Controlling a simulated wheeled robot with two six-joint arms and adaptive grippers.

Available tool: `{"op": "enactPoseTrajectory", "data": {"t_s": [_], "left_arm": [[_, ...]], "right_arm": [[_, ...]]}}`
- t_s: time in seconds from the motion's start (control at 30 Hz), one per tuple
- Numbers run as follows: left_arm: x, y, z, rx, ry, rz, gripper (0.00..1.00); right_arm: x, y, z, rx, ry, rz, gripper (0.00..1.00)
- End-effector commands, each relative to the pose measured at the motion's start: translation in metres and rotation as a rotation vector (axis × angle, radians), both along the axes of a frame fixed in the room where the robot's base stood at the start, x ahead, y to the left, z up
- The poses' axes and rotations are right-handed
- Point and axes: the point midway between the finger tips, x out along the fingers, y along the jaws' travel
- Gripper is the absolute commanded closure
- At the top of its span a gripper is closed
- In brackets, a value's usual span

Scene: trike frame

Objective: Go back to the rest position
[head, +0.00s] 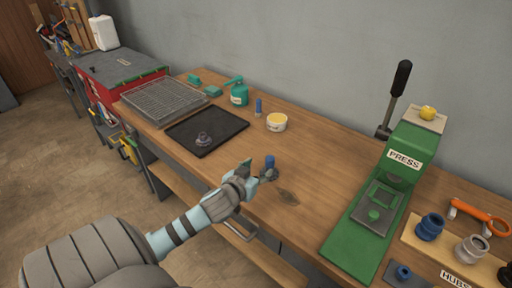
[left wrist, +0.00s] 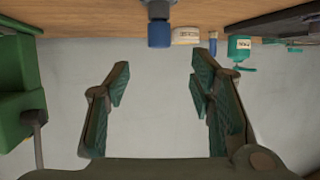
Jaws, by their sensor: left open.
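My left gripper (head: 250,177) is over the front part of the wooden bench in the head view. In the left wrist view its two fingers (left wrist: 158,82) are spread wide, with nothing between them. A small part with a blue top and grey base (head: 269,163) stands upright just past the gripper. It also shows in the left wrist view (left wrist: 159,32), beyond the fingertips and apart from them. My right gripper is in neither view.
The green press (head: 365,235) stands on the right of the wooden bench (head: 310,170), with a hubs board (head: 415,238) beside it. Bench is clear between part and press.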

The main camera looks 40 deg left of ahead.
Motion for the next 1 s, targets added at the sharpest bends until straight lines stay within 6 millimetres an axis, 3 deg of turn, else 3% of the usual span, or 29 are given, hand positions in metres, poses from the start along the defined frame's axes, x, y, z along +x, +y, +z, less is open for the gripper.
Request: {"op": "enactPoseTrajectory", "data": {"t_s": [0.13, 0.73, 0.87, 1.0], "left_arm": [[-0.010, -0.004, 0.005, -0.001, 0.000, -0.001, 0.51], [-0.013, -0.006, 0.001, -0.002, 0.012, 0.001, 0.51], [-0.044, -0.026, -0.028, 0.005, 0.143, 0.002, 0.51], [-0.105, -0.062, -0.069, 0.015, 0.385, -0.035, 0.51]], "right_arm": [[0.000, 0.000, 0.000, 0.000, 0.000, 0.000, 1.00], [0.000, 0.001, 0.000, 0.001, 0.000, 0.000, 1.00], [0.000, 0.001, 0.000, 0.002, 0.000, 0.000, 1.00], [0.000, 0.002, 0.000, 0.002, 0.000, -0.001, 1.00]]}}
